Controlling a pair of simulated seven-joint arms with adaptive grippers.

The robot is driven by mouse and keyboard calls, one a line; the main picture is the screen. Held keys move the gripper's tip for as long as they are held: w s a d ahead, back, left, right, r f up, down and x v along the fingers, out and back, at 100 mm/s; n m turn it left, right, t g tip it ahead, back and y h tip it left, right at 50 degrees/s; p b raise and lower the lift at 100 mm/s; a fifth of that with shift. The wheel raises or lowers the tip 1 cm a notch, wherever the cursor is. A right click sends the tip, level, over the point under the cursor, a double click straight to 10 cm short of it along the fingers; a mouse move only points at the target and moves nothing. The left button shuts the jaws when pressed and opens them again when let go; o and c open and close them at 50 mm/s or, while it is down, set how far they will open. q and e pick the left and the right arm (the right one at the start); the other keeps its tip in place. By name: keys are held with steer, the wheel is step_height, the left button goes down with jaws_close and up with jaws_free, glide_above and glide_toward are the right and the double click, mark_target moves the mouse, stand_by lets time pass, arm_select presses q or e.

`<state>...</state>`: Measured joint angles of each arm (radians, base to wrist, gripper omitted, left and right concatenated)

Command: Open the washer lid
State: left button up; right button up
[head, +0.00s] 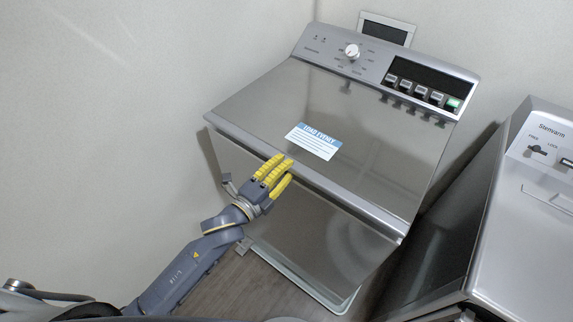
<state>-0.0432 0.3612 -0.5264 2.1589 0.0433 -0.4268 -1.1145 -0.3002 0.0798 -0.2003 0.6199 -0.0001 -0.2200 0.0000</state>
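The topload washer (400,160) stands in the middle of the head view, with a shiny metal top. Its lid (260,105) is down flat, with a blue and white label (313,141) near the front edge. My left gripper (283,168), with yellow fingers, is at the lid's front edge, just below the label. Its fingers point up toward the lid; I cannot tell whether they touch it. The spacing of the fingertips does not show clearly whether they are open or shut. My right gripper is not in view.
The control panel (395,65) with a knob (352,50) and several buttons runs along the washer's back. A second appliance (520,215) stands close on the right. Walls are behind and left. Some wood floor (262,285) shows at the front.

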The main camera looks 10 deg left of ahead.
arm_select(q)
steer(key=shift+w+d, duration=0.3)
steer(key=shift+w, duration=0.2)
jaws_close()
